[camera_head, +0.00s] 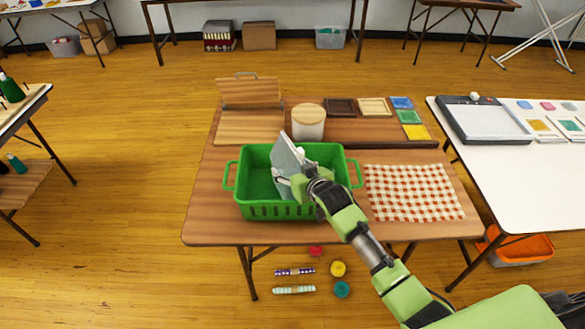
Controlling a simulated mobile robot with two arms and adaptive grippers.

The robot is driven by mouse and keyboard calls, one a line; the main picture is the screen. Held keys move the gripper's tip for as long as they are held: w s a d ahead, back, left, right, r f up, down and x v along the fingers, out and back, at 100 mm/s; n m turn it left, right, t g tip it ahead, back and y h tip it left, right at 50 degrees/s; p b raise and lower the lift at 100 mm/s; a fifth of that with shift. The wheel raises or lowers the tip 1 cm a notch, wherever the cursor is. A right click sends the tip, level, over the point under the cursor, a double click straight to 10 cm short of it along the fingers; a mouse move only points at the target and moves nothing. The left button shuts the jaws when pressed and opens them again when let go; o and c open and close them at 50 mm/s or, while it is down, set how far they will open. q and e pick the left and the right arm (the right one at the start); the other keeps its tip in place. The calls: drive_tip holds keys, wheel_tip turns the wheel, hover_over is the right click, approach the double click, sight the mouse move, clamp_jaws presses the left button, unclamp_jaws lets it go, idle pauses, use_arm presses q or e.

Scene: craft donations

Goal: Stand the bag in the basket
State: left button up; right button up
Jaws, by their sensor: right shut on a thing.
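A green basket (272,211) stands on the wooden table, with a handle at each end. My right gripper (302,179) is over the right half of the basket and shut on a pale grey bag (286,157). The bag is tilted, its top leaning to the left, and its lower part is inside or just over the basket. My gripper hides part of the bag, so I cannot tell whether it touches the basket floor. The left side of the basket is empty. My left gripper is not in view.
A red checked cloth (414,192) lies right of the basket. A lidded canister (308,122) stands behind it, with an open wooden box (250,108) at back left. Small trays and coloured squares (410,117) line the back right. A white table (520,170) stands at right.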

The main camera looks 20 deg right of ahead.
drive_tip(key=shift+f, duration=0.5)
drive_tip(key=o, duration=0.9)
drive_tip(key=shift+c, duration=0.2)
drive_tip(key=shift+r, duration=0.15)
drive_tip(key=shift+r, duration=0.35)
drive_tip(key=shift+s+r, duration=0.25)
drive_tip(key=v, duration=1.1)
drive_tip(key=shift+s, duration=0.2)
drive_tip(key=shift+r, duration=0.1)
